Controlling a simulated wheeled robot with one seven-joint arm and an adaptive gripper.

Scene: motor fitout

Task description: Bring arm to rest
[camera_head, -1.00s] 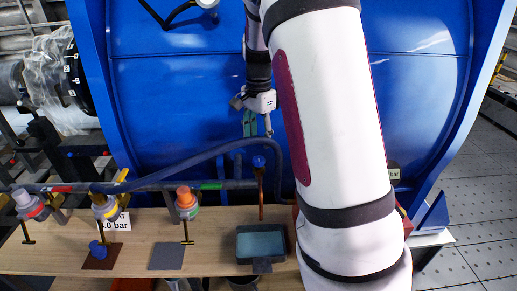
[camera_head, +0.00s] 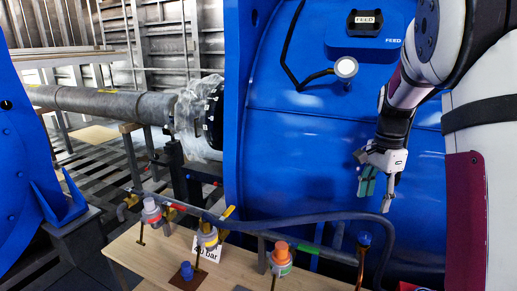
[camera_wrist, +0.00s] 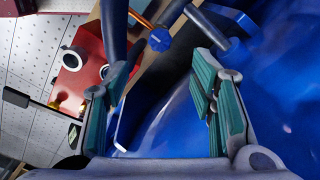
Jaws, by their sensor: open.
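My gripper (camera_head: 377,190) hangs at the right in the head view, fingers pointing down, in front of the big blue casing (camera_head: 300,140). It is above the hose and the bench. In the wrist view my gripper (camera_wrist: 165,105) shows its two green-padded fingers wide apart with nothing between them. My arm comes in from the right edge of the head view, bent at the elbow, and hides part of the casing.
A wooden bench (camera_head: 150,262) carries a grey hose (camera_head: 260,217) with several capped valves, one with an orange cap (camera_head: 280,250). A blue knob (camera_head: 364,239) stands below my gripper. A red box (camera_wrist: 85,60) shows in the wrist view. A grey pipe (camera_head: 110,102) runs at the left.

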